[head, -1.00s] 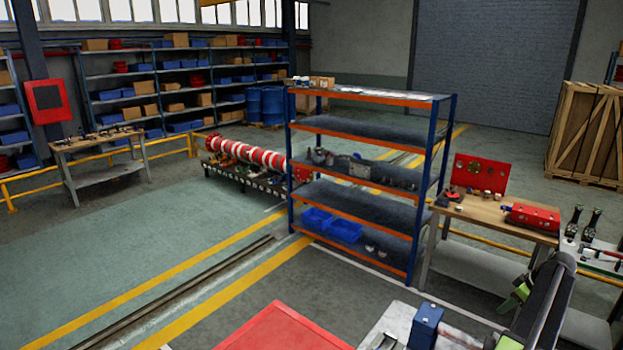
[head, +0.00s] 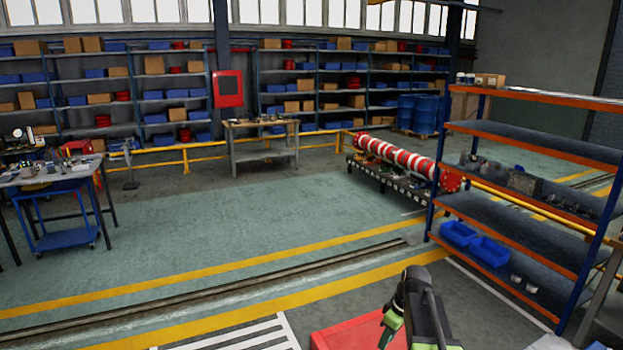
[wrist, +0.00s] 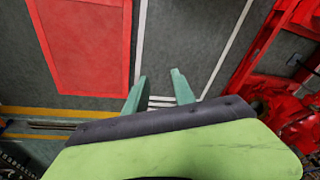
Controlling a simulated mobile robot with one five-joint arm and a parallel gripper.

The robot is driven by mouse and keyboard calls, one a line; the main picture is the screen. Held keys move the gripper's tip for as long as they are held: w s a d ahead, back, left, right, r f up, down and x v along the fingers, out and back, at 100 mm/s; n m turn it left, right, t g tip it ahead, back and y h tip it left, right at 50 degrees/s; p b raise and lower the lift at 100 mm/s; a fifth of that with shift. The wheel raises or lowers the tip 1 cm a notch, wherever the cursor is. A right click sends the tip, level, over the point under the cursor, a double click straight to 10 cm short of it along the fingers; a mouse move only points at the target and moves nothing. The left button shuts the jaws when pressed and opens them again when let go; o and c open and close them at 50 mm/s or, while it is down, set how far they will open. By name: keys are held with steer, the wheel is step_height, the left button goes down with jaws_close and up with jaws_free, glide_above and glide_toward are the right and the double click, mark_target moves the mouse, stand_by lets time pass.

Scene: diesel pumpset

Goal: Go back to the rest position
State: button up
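My gripper shows in the wrist view (wrist: 158,88) as two teal fingers standing apart, with bare grey floor and white lines visible between them. It is open and holds nothing.
A blue-orange shelving rack (head: 535,150) stands at the right, with blue bins on a low shelf. A red-and-white striped column (head: 405,158) lies on a low stand. A workbench (head: 262,140) is at the back, a blue cart (head: 65,225) at the left. The green floor between is clear.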

steer(key=s+a+f+m+b, duration=0.1)
steer(key=s+a+f, duration=0.15)
steer(key=a, duration=0.25)
steer(key=s+a+f+b, duration=0.1)
steer(key=s+a, duration=0.2)
steer(key=a, duration=0.2)
steer(key=s+d+m+g+h, duration=0.1)
steer(key=s+m+h, duration=0.1)
steer(key=s+m, duration=0.4)
steer(key=shift+d+m, duration=0.15)
steer(key=shift+m, duration=0.85)
steer(key=shift+f, duration=0.1)
